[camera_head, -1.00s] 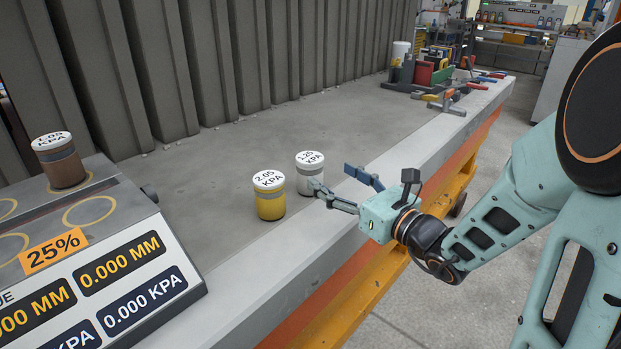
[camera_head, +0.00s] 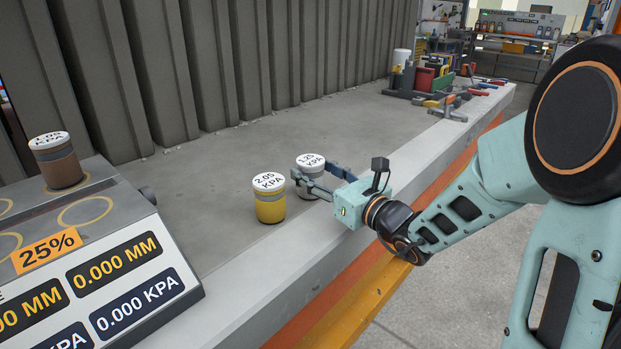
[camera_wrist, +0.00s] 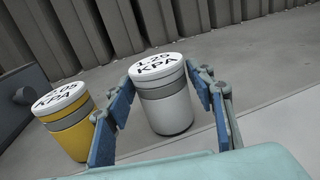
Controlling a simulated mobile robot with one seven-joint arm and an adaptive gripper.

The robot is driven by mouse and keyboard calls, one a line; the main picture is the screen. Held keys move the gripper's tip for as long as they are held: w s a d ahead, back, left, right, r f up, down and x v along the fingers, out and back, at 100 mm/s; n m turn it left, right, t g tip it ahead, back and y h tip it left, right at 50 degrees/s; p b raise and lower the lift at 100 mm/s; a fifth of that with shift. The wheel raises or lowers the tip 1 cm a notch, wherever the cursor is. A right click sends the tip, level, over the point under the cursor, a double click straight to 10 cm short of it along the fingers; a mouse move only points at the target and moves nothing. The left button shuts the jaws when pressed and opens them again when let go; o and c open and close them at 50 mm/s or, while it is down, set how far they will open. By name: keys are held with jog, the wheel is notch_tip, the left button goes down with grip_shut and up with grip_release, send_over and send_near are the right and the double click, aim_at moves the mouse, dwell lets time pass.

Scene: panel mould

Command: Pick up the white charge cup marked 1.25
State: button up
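The white charge cup marked 1.25 KPA (camera_head: 308,161) stands upright on the grey ledge. It has a grey band and shows whole in the wrist view (camera_wrist: 165,97). My gripper (camera_head: 312,178) is open, with one finger on each side of the white cup. In the wrist view the fingers (camera_wrist: 166,85) flank it, with a visible gap on the left; I cannot tell whether the right finger touches. In the head view the fingers partly hide the cup's lower body.
A yellow cup marked 2.05 KPA (camera_head: 270,207) stands close on the left, near my left finger. A brown cup (camera_head: 60,166) sits on the display console (camera_head: 120,225) at far left. Clamps and tools (camera_head: 440,85) lie further back. The ledge behind the cups is clear.

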jog(key=c, duration=1)
jog(key=shift+r, duration=0.15)
jog(key=shift+c, duration=0.2)
